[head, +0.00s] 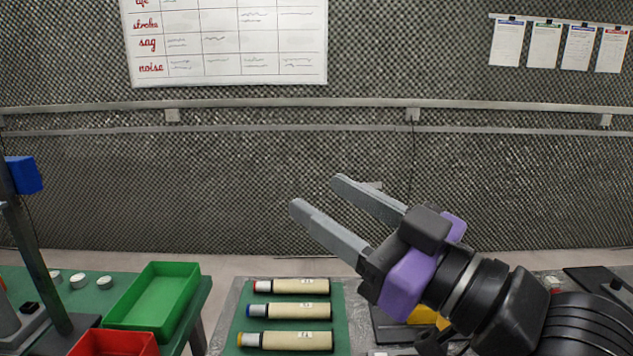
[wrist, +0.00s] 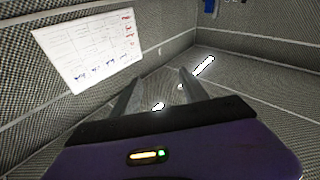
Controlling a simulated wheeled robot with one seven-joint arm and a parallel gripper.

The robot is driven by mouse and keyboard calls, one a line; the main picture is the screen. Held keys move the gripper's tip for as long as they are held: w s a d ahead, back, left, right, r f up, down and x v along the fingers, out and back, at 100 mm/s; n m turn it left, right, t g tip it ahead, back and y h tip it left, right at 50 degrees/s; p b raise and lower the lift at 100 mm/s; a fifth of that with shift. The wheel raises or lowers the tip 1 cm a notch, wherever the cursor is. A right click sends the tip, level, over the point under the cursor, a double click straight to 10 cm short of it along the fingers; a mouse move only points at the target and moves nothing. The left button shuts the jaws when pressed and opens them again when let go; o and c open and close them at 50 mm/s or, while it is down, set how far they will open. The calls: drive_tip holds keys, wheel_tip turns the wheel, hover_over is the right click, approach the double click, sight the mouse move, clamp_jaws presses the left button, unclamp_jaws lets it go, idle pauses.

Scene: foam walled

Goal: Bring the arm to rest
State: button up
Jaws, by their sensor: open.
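My gripper (head: 316,194) is raised at the centre right of the head view, with its two grey fingers apart and pointing up and to the left. Nothing is between them. In the wrist view the two fingers of my gripper (wrist: 158,78) stand apart with only wall and ceiling-like background beyond. My arm comes in from the lower right of the head view.
Several cream cylinders (head: 299,311) with coloured ends lie on a green mat (head: 342,318) below my gripper. A green tray (head: 165,294) and a red bin (head: 112,345) stand at left. A whiteboard (head: 240,43) hangs on the foam wall (head: 250,165). The air around the fingers is clear.

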drive_tip(key=s+d+m+t+h, duration=0.1)
drive_tip(key=d+m+t+h, duration=0.5)
drive_tip(key=d+m+t, duration=0.4)
drive_tip(key=s+d+f+m+h, duration=0.3)
drive_tip(key=d+f+m+h, duration=0.1)
drive_tip(key=f+h, duration=0.2)
drive_tip(key=s+d+f+m+h, duration=0.3)
drive_tip(key=f+h, duration=0.2)
drive_tip(key=f, duration=0.1)
drive_tip(key=s+d+f+n+g+y, duration=0.1)
drive_tip(key=s+f+n+g, duration=0.4)
drive_tip(key=s+f, duration=1.9)
drive_tip(key=s+g, duration=0.3)
drive_tip(key=shift+f+n+g+y, duration=0.15)
drive_tip(key=shift+n+g+y, duration=0.25)
drive_tip(key=shift+d, duration=0.1)
